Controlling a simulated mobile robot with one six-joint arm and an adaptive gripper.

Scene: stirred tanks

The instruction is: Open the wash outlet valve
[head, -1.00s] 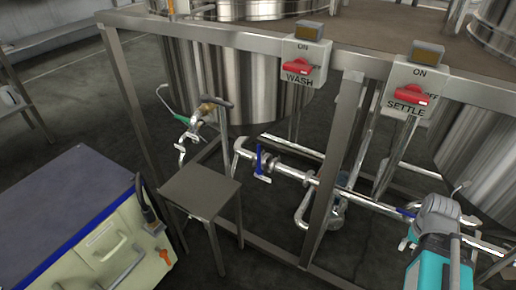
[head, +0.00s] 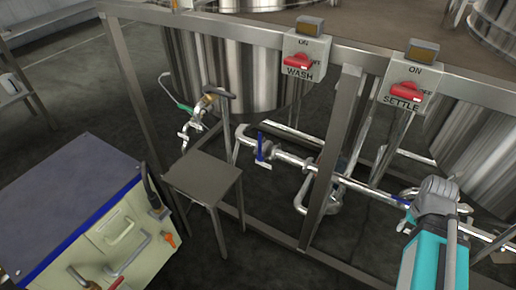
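The steel wash tank (head: 225,75) stands behind the frame, near the grey box marked WASH with a red switch (head: 297,62). Below it, a valve with a blue lever (head: 260,148) sits on the horizontal steel outlet pipe (head: 292,159). The lever appears upright, crosswise to the pipe. Nothing touches it. No gripper fingers show, so I cannot tell the gripper's state.
A grey steel frame post (head: 328,165) stands right of the valve. A small metal step (head: 205,178) stands in front to its left. A cabinet (head: 85,215) fills the lower left. Another blue part (head: 400,202) is near my arm, below the SETTLE switch box (head: 409,90).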

